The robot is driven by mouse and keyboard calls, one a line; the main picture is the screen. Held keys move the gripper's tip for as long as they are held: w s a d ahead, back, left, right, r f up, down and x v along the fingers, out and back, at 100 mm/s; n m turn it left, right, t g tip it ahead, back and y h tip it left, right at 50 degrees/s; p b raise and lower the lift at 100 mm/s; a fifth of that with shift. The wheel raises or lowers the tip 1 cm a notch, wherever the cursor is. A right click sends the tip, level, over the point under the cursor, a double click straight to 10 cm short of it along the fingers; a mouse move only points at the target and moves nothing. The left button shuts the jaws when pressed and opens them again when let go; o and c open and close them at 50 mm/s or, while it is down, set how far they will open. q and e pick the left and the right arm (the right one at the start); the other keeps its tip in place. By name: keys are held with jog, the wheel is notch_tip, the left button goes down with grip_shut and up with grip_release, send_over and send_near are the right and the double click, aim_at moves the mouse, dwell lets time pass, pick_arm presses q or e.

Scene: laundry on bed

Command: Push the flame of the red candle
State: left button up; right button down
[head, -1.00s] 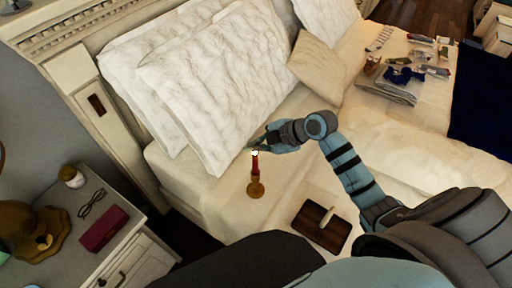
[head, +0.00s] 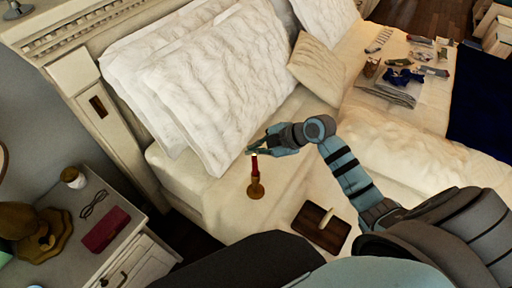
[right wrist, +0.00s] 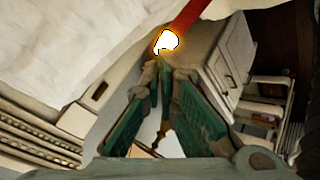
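The red candle (head: 254,168) stands upright in a gold-brown candlestick (head: 255,188) on the cream bed, near its front left corner. Its small bright flame (head: 254,155) is at the top. In the right wrist view the flame (right wrist: 168,41) glows white and orange at the end of the red candle (right wrist: 188,14). My right gripper (head: 257,147) is just beside and behind the flame. In the right wrist view its fingertips (right wrist: 160,70) meet right at the flame's edge, with nothing seen between them. Whether they touch the flame is unclear. My left gripper is not in view.
A dark wooden tray (head: 312,228) with a pale object lies right of the candle. White pillows (head: 200,85) are close behind. A nightstand (head: 145,250) with glasses (head: 94,203) and a red case (head: 106,229) stands at left. Folded laundry (head: 400,90) lies at the far right.

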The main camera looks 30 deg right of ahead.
jog(key=shift+r, duration=0.1)
notch_tip(320, 180, up, 6)
jog(key=p, duration=0.2)
dwell(0.3)
jog(key=shift+d, duration=0.1)
dwell(0.3)
